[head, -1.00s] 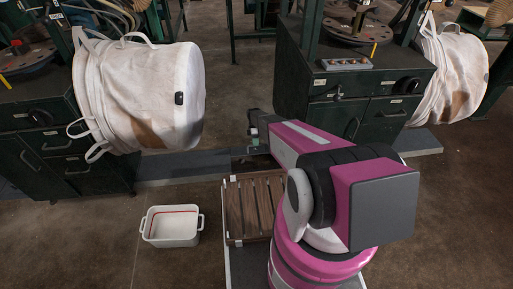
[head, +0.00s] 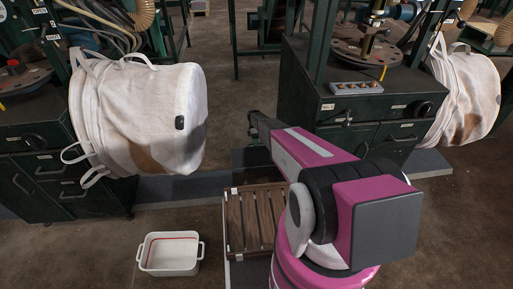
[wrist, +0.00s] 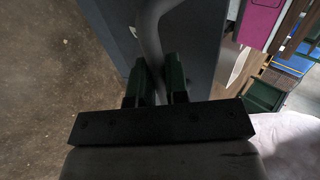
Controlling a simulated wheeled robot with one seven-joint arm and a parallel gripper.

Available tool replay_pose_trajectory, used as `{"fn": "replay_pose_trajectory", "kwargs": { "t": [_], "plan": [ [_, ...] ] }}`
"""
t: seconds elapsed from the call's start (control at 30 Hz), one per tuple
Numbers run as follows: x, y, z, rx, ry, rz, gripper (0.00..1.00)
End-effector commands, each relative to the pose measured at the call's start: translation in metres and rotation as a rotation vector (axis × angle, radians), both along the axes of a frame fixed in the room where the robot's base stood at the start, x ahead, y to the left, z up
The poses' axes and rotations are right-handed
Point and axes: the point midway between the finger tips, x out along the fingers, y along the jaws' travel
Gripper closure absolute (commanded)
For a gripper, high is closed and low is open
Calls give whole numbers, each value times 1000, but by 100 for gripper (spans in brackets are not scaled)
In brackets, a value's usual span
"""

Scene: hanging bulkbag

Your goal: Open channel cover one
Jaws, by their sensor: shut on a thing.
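In the wrist view my gripper (wrist: 159,75) is shut around a curved grey tube-like handle (wrist: 153,30). A flat grey panel (wrist: 190,60), which looks like the channel cover, lies beyond the fingers; its join to the handle is not clear. In the head view a long grey strip (head: 178,188) runs along the floor between the green machines. My arm (head: 305,150) reaches over it, and the arm's far end hides my gripper and the handle. No label for cover one is readable.
A white bulk bag (head: 140,115) hangs at left, another (head: 465,95) at right. A green cabinet (head: 345,110) stands beyond my arm. A slatted wooden pallet (head: 250,222) and a white tub (head: 170,253) sit in front of the strip. Floor at lower left is clear.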

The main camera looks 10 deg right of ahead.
Motion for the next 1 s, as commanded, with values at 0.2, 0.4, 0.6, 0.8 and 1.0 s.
{"fn": "replay_pose_trajectory", "kwargs": {
  "t": [0.2,0.4,0.6,0.8,1.0],
  "plan": [
    [16,0,-10,1,79,-1,100],
    [19,0,-9,1,111,-1,100],
    [18,1,-8,1,117,-1,100],
    [18,1,-8,1,116,-1,100],
    [18,0,-6,1,117,-1,60]
  ]
}}
